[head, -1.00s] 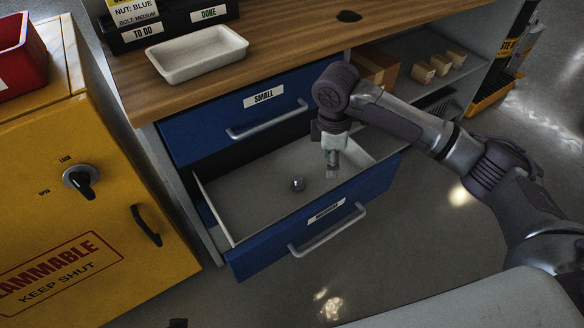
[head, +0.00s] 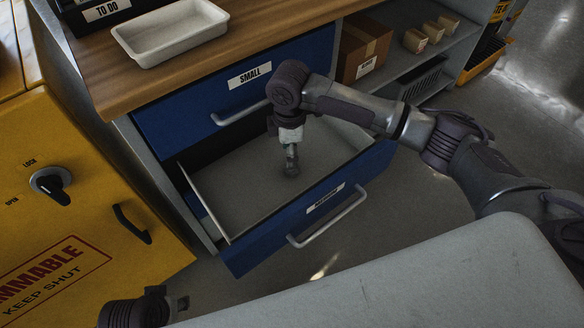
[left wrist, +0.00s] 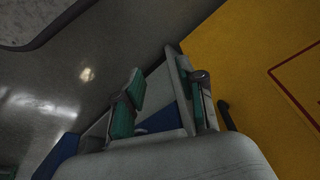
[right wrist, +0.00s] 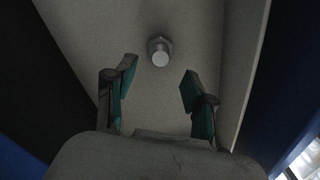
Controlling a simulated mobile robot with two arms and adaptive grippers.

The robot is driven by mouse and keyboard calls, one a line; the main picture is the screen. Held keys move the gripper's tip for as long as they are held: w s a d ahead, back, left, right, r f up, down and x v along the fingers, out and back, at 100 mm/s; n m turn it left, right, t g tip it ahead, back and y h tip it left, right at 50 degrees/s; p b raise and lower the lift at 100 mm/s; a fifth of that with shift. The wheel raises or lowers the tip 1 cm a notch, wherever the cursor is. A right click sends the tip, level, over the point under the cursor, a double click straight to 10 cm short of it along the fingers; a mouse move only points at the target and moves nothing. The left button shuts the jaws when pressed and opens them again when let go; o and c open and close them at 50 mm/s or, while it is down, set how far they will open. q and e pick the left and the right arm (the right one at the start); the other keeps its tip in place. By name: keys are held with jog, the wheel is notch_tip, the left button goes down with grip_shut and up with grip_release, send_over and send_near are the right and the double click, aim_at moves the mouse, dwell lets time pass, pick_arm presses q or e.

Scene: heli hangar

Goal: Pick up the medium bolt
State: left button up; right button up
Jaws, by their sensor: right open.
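The bolt (right wrist: 160,51) is a grey metal bolt with a hex head, lying alone on the floor of the open medium drawer (head: 235,177). In the right wrist view it is just beyond my right gripper (right wrist: 160,80), centred between its fingertips. The right gripper is open and empty, pointing down into the drawer; in the head view it largely hides the bolt. My left gripper (left wrist: 160,78) has its fingers apart with nothing between them. It is low by the yellow cabinet, and part of it shows at the bottom left of the head view.
The drawer's front and side walls surround the right gripper. The shut small drawer (head: 238,88) is just above. A white tray (head: 170,32) stands on the wooden bench top. A yellow flammable cabinet (head: 75,190) is at left. Boxes (head: 362,50) sit on shelves at right.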

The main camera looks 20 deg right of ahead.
notch_tip(320, 180, down, 5)
jog(key=shift+d+b, duration=0.15)
jog(key=shift+b, duration=0.7)
pick_arm(q)
jog(key=v, duration=0.5)
jog(key=shift+a+r, duration=0.1)
jog(key=shift+r, duration=0.15)
pick_arm(e)
grip_shut()
